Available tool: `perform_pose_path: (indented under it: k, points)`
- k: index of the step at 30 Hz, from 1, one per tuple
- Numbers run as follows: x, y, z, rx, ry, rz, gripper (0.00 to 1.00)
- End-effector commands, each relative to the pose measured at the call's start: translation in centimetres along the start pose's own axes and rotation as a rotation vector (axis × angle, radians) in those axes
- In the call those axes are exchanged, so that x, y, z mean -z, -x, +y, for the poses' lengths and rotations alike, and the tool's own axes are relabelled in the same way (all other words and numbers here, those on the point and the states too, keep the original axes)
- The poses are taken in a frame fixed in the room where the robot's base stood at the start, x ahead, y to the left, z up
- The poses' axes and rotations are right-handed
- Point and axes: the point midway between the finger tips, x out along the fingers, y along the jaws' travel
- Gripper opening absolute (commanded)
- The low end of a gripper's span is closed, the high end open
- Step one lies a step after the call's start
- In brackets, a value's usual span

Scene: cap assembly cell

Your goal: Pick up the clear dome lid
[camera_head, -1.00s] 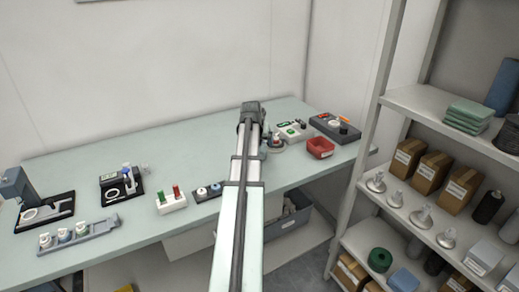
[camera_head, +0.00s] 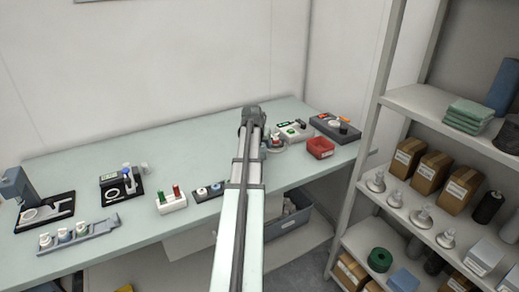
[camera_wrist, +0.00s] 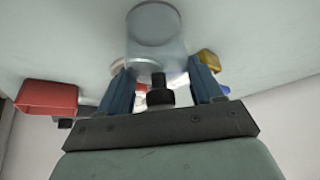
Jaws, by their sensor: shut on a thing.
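My gripper (camera_wrist: 158,74) shows in the wrist view with its two blue fingers on either side of the clear dome lid (camera_wrist: 156,46). It is shut on the lid. The lid looks pale and see-through with a rounded shape, and a black knob-like part (camera_wrist: 157,92) shows between the fingers. I cannot tell from this view whether the lid touches the surface behind it. In the head view my arm hides the gripper's fingers and the lid.
A red bin (camera_head: 320,148) sits right of my arm and also shows in the wrist view (camera_wrist: 47,97). White (camera_head: 294,131) and dark (camera_head: 335,127) fixtures stand behind it. Several fixtures line the table (camera_head: 120,165) on the left. A shelf rack (camera_head: 400,220) stands at the right.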

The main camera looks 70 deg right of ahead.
Motion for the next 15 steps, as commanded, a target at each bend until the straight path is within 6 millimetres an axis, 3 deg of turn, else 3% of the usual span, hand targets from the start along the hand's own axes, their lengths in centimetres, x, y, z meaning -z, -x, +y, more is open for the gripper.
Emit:
perform_pose_path:
  k: [8, 15]
  points:
    - [0.1, 0.1, 0.0, 0.0, 0.0, 0.001, 0.35]
    - [1.2, 2.0, 0.0, 0.0, -0.001, 0.002, 0.35]
